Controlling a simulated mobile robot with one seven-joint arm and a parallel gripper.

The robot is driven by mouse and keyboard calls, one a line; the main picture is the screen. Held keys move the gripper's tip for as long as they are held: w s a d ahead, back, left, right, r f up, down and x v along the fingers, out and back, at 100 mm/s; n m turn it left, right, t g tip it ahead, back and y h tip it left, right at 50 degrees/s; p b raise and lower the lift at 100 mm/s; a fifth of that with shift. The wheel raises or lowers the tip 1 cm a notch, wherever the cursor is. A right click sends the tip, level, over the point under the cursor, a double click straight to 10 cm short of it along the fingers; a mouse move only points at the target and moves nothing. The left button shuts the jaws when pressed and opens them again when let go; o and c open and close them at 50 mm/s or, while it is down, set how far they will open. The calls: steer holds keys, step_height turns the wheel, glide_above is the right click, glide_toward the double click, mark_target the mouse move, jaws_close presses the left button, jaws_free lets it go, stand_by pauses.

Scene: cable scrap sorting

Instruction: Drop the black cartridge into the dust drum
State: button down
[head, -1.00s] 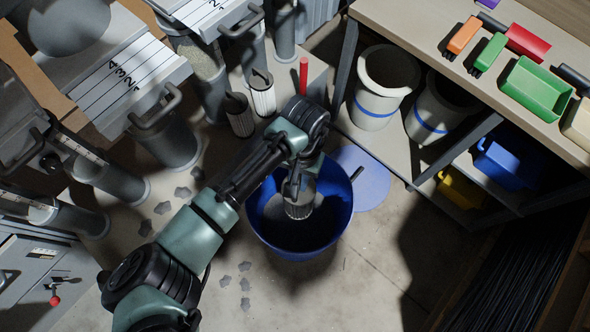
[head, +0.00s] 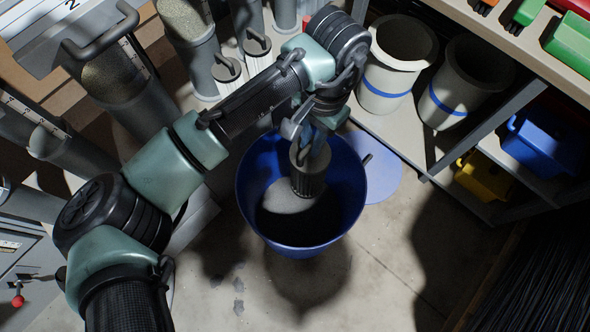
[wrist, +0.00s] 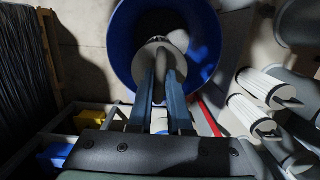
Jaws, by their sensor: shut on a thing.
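The blue dust drum (head: 254,216) stands open on the floor in the middle of the head view, with grey dust (head: 284,198) inside. It also shows in the wrist view (wrist: 122,38). My gripper (head: 312,128) is over the drum, shut on a dark cylindrical cartridge (head: 309,176) with a grey end cap. The cartridge hangs roughly upright, its lower end seen against the drum's opening. In the wrist view the two blue fingers (wrist: 162,98) close on the handle of the cartridge's round grey cap (wrist: 148,62). How deep the cartridge sits cannot be told.
White pleated cartridges (head: 257,54) stand at the back, and also right in the wrist view (wrist: 262,88). Two pale buckets (head: 398,60) with blue bands, a blue bin (head: 543,142) and a yellow bin (head: 482,176) are at right. A round blue lid (head: 384,178) lies beside the drum.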

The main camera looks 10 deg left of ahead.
steer(key=shift+f+b, duration=2.9)
steer(key=shift+b, duration=0.35)
steer(key=c, duration=0.8)
jaws_free()
steer(key=shift+o, duration=0.2)
steer(key=r+p, duration=0.1)
steer(key=r, duration=0.3)
steer(key=w+r+p, duration=0.1)
steer(key=r, duration=0.3)
steer(key=d+r+p, duration=0.1)
steer(key=r, duration=0.4)
steer(key=shift+w+p, duration=0.15)
steer(key=shift+p, duration=0.15)
